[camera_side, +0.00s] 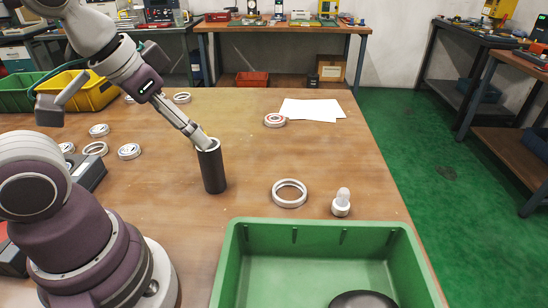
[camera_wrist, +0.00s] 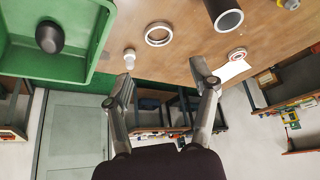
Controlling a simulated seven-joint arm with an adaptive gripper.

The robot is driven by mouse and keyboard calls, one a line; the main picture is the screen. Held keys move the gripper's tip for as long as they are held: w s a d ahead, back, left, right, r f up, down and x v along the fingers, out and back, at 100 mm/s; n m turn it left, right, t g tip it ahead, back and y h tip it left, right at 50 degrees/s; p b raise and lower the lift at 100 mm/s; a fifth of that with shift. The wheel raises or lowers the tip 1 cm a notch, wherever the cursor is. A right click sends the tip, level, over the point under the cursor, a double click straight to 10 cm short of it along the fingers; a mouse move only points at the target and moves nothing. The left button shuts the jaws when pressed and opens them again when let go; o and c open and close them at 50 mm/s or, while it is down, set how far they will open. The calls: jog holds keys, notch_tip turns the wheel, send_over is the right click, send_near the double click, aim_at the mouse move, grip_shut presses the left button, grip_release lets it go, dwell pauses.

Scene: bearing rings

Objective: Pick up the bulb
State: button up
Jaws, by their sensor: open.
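The bulb (camera_side: 341,202) is small and white with a rounded top and a wider base. It stands upright on the wooden table, right of a pale ring and just behind the green bin. In the wrist view the bulb (camera_wrist: 129,59) is beyond the left fingertip, between the green bin and the ring. My gripper (camera_wrist: 163,80) has its two fingers spread, with nothing between them. In the side view my gripper (camera_side: 200,138) overlaps the top of the dark tube, well left of the bulb; whether it touches the tube is unclear there.
A dark hollow tube (camera_side: 212,170) stands upright left of the ring (camera_side: 289,193). The green bin (camera_side: 240,240) at the front holds a dark rounded object (camera_side: 362,300). More rings lie at left; white paper (camera_side: 312,109) lies behind. The table's right edge is near the bulb.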

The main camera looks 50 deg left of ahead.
jog(key=w+d+m, duration=0.3)
jog(key=w, duration=0.4)
jog(key=m+h, duration=0.3)
jog(key=m, duration=0.1)
send_near(340, 191)
jog(key=w+d+f, duration=0.1)
jog(key=w+d, duration=0.1)
jog(key=shift+g, duration=0.3)
jog(key=x, duration=0.3)
jog(key=a+x, duration=0.1)
jog(key=x, duration=0.5)
jog(key=shift+s+a+f, duration=0.1)
jog(key=shift+s+f, duration=0.1)
jog(key=shift+f, duration=0.3)
grip_shut()
